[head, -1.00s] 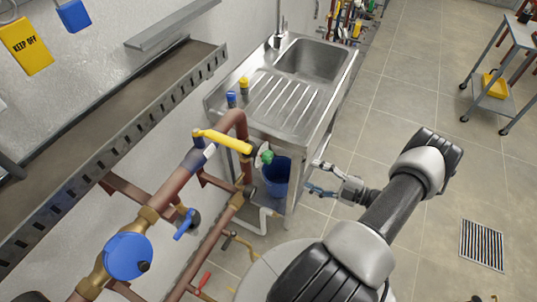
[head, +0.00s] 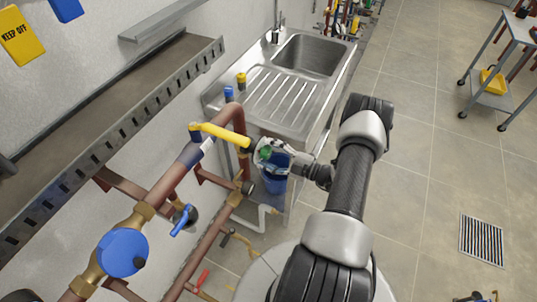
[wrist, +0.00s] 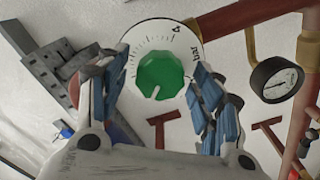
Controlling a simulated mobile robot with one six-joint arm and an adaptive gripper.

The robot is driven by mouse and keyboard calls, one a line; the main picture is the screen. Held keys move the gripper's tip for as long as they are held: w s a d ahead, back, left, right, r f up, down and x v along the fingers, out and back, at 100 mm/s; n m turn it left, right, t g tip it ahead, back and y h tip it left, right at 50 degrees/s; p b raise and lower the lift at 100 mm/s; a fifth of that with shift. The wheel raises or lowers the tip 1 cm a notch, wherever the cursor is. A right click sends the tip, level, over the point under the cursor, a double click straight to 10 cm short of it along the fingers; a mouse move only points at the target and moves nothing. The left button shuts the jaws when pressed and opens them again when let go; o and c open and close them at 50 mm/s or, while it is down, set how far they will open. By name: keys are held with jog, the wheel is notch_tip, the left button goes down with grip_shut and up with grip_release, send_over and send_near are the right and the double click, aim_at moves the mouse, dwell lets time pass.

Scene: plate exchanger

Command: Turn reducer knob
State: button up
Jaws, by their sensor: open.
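The reducer knob (wrist: 160,74) is green with a white pointer mark. It sits in front of a white dial plate (wrist: 183,36) with printed ticks in the wrist view. In the head view the green knob (head: 264,153) shows beside the copper pipework, partly covered by my gripper. My gripper (wrist: 160,92) is open, with one blue-padded finger on each side of the knob. A gap shows between each finger and the knob in the wrist view. My gripper (head: 272,152) also shows at the knob in the head view.
A pressure gauge (wrist: 277,86) and pipes lie right of the knob. In the head view, a yellow valve handle (head: 221,135) is close left of my gripper.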

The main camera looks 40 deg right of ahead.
jog(key=shift+w, duration=0.15)
jog(key=shift+c, duration=0.2)
jog(key=c, duration=1)
